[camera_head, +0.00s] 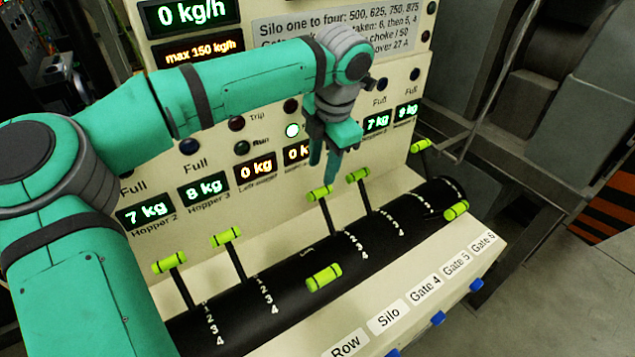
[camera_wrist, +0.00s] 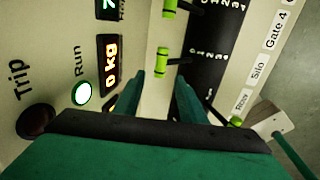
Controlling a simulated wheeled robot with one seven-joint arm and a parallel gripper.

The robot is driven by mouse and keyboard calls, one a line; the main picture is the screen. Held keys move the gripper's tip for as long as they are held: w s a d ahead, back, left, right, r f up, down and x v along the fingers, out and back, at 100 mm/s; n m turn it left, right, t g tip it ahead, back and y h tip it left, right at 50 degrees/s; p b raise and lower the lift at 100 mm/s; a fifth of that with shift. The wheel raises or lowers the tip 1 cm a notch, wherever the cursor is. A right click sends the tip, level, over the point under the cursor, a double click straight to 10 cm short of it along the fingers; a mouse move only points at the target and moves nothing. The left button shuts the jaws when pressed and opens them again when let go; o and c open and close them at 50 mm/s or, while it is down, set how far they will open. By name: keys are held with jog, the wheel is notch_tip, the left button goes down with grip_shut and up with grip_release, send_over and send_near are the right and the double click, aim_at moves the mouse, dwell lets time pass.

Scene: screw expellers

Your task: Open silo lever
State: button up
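The silo lever (camera_head: 320,193) is a yellow-green handle on a dark stem, lined up with the "Silo" label (camera_head: 388,317). It leans up toward the upright panel. My gripper (camera_head: 323,172) hangs just above this handle, pointing down. In the wrist view my gripper (camera_wrist: 160,85) has its fingers apart with nothing between their tips. The silo handle (camera_wrist: 162,62) shows just beyond the gap between them, apparently not touched.
The Gate 4 lever (camera_head: 358,175) stands close at the right, also leaning up. The Row lever (camera_head: 323,277) is tipped forward. Other handles line the black drum (camera_head: 285,300). The upright display panel (camera_head: 220,165) is close behind my gripper.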

aim_at(318, 191)
jog(key=f, duration=0.2)
jog(key=w+f, duration=0.1)
jog(key=f, duration=0.5)
jog(key=shift+w+a+f, duration=0.15)
jog(key=shift+a+f, duration=0.05)
jog(key=shift+a, duration=0.2)
grip_shut()
